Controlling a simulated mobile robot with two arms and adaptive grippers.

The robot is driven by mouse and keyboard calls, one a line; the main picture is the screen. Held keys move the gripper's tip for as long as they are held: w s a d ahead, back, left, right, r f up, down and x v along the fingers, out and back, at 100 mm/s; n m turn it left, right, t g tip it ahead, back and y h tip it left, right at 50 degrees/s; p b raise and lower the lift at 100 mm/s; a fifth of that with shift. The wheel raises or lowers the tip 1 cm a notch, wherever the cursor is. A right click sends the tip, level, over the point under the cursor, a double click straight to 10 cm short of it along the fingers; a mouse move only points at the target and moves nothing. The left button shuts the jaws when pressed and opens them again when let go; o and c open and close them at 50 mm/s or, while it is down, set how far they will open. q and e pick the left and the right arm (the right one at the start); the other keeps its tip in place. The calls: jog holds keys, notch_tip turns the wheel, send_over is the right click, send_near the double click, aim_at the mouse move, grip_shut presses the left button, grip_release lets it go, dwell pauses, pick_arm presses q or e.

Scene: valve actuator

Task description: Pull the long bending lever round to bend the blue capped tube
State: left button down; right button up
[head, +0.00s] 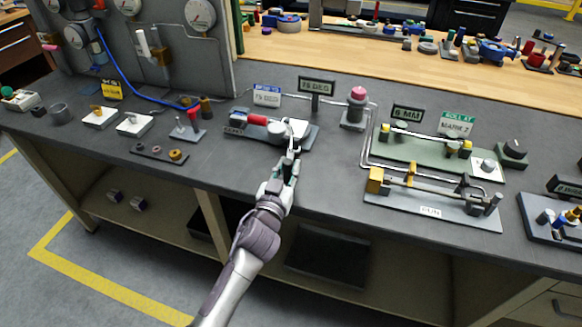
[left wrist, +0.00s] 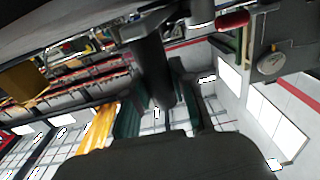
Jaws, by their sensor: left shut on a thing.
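My left gripper (head: 289,170) is shut on the lever's front end. In the left wrist view a dark round grip (left wrist: 151,65) shows close to my left gripper (left wrist: 160,115), and a red handle end (left wrist: 232,20) shows at the top. I cannot make out the blue capped tube. My right gripper is out of view.
A "75 DEG" sign (head: 316,88) stands behind the bender, and a red-topped post (head: 355,108) is to its right. A green plate (head: 400,152) with a rod fixture is further right. Small parts lie left on a dark tray (head: 158,153). The bench front edge is close.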

pick_arm(q)
jog(key=shift+a, duration=0.2)
jog(key=c, duration=0.9)
grip_release()
jog(key=shift+a, duration=0.1)
jog(key=shift+c, duration=0.2)
jog(key=shift+s, duration=0.35)
jog(key=v, duration=1.1)
jog(key=shift+s, duration=0.1)
